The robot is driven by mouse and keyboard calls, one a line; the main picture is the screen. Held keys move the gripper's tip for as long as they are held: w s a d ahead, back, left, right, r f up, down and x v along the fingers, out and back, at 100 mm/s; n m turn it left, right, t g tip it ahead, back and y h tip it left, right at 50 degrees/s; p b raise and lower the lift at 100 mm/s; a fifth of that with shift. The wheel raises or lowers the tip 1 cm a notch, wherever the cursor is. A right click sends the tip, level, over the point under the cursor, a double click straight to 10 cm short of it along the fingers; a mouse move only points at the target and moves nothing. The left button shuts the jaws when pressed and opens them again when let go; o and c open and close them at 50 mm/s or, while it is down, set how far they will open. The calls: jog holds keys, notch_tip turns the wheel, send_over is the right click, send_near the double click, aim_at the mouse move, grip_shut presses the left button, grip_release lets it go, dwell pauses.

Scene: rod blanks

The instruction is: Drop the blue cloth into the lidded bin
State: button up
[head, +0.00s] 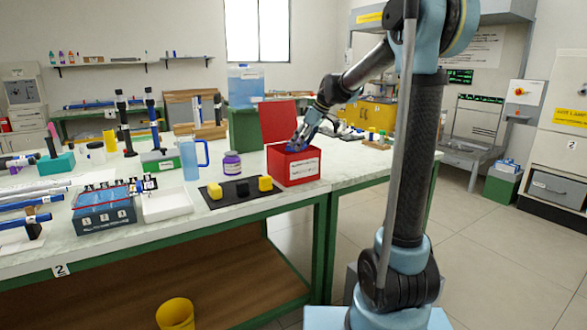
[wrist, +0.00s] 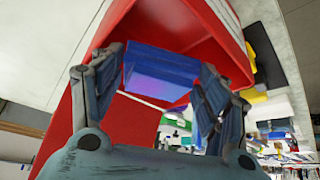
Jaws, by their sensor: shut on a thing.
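The red bin (head: 292,172) stands on the bench with a white label on its front. Its red lid (head: 278,119) stands raised at the back. My gripper (head: 297,144) is at the bin's open mouth, pointing down. In the wrist view, my gripper (wrist: 163,84) is shut on the folded blue cloth (wrist: 160,72), which lies between its two fingers. The red bin (wrist: 225,45) is around and beyond the cloth there. In the head view the cloth is mostly hidden by the fingers and hard to tell from them.
A dark mat (head: 222,199) with yellow and black blocks lies left of the bin. A purple-labelled jar (head: 232,164) and a blue jug (head: 190,158) stand near it. A green box (head: 243,128) with a clear blue tank (head: 245,87) is behind the bin.

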jog(key=o, duration=1.3)
jog(key=shift+s+r, duration=0.1)
jog(key=v, duration=1.1)
jog(key=shift+d+r, duration=0.2)
jog(key=shift+r, duration=0.15)
jog(key=s+d+f+m+h, duration=0.1)
jog(key=s+d+f+m, duration=0.3)
jog(key=s+f, duration=0.6)
jog(key=s+d+f+m+h, duration=0.2)
jog(key=s+d+f+m, duration=0.2)
jog(key=s, duration=1.1)
jog(key=s+d+f+m+h, duration=0.2)
jog(key=s+d+f+m, duration=0.2)
jog(key=s+d+f, duration=0.5)
jog(key=shift+s+f+m, duration=0.15)
jog(key=shift+s+f, duration=0.4)
jog(key=shift+f, duration=0.6)
jog(key=shift+s+f+m, duration=0.1)
jog(key=shift+s+f, duration=0.5)
jog(key=shift+f, duration=0.6)
jog(key=shift+s+f+m, duration=0.15)
jog(key=shift+s+f, duration=0.4)
jog(key=shift+f, duration=0.6)
